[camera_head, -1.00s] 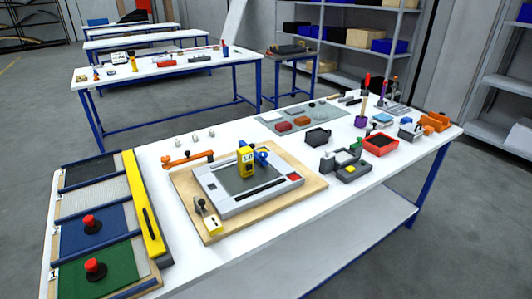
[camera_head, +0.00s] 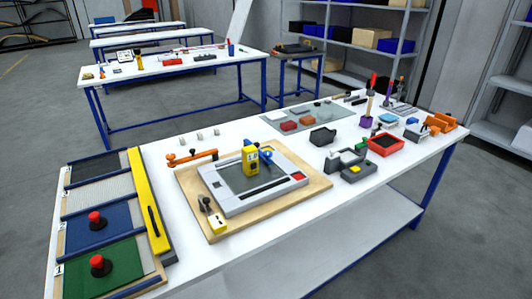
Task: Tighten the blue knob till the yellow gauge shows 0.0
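The yellow gauge (camera_head: 250,160) stands upright on a grey frame with a dark panel (camera_head: 236,189), set on a wooden board (camera_head: 316,187) on the near table. Its display is too small to read surely now. The blue knob (camera_head: 267,154) sits just right of the gauge, partly hidden behind it. Neither of my grippers is in view.
A rack with red-knobbed pieces (camera_head: 100,264) fills the table's left end. A red tray (camera_head: 385,145) and several tools crowd the right.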

